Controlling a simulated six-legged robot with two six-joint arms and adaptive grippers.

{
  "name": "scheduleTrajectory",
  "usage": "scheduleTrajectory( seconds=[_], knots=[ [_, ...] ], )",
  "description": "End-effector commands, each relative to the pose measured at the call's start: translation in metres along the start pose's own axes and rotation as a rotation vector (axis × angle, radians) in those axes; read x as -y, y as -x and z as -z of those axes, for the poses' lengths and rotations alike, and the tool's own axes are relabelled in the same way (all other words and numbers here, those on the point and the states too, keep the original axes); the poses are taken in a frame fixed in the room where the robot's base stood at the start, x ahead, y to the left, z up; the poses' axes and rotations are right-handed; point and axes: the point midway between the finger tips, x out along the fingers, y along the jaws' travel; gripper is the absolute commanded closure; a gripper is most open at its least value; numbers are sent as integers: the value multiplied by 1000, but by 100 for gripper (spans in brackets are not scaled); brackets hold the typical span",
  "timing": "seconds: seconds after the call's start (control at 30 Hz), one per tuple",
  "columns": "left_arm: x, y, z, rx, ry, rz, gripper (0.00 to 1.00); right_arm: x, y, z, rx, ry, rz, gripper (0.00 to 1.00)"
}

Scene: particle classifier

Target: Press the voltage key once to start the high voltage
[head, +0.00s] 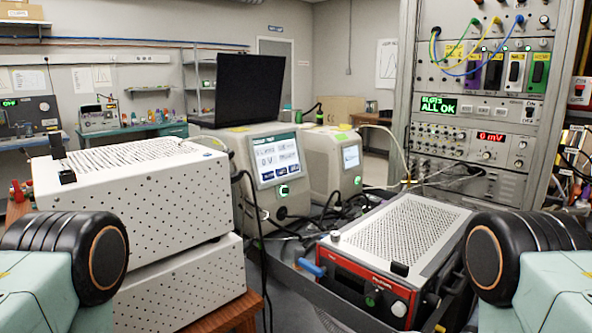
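A light beige instrument (242,160) stands in the middle, behind the white perforated boxes. Its front carries a lit touch screen (277,160) that reads 0 V at its left, with another panel beside it. A row of small dark blue keys (283,174) runs along the lower part of the screen. Their labels are too small to read, so I cannot tell which one is the voltage key. A round green-ringed control (283,190) sits below the screen. Parts of my own arms show at the lower left and lower right, but neither gripper is in view.
Two stacked white perforated boxes (130,195) stand at the left. A red-fronted unit (365,285) with a perforated top is at the lower right. A tall instrument rack (400,90) stands at the right. Dark cables (320,222) lie between the instruments.

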Motion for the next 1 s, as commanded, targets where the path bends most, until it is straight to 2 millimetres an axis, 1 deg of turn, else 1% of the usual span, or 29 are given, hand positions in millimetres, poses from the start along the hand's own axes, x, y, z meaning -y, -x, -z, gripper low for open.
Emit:
scheduleTrajectory(
  seconds=[0.03, 0.07, 0.43, 1.0],
  knots=[
    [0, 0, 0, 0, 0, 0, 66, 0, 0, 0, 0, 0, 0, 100],
    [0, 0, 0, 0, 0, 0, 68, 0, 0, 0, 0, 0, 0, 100],
    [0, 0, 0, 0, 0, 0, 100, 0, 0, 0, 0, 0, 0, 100],
    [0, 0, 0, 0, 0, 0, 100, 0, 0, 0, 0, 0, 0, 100]
  ],
)
